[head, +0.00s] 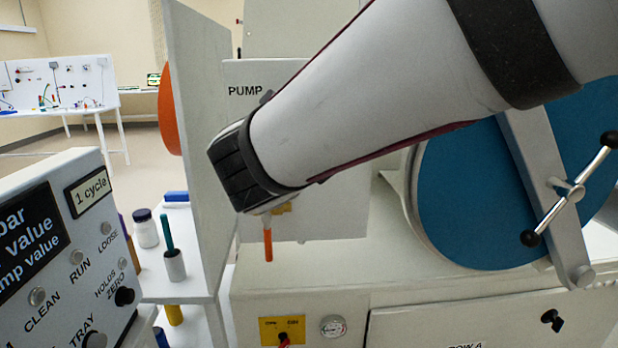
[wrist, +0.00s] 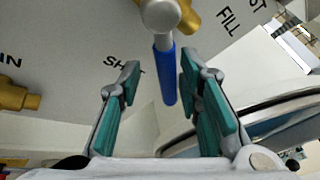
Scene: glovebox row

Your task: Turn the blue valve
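The blue valve shows in the wrist view as a blue lever handle (wrist: 166,76) hanging down from a round light grey hub (wrist: 160,14) with brass fittings on a grey panel. My gripper (wrist: 160,85) is open in the wrist view, with one teal-padded finger on each side of the lever. The lever appears between the fingertips, apart from both pads; its depth relative to them is hard to tell. In the head view my arm covers this part of the panel, and neither the blue lever nor my gripper's fingers can be seen.
An orange lever (head: 268,245) hangs below my arm. A blue round door (head: 480,190) with a bar handle stands at right. A control box (head: 70,250) is at front left. A brass fitting (wrist: 18,97) is at left in the wrist view.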

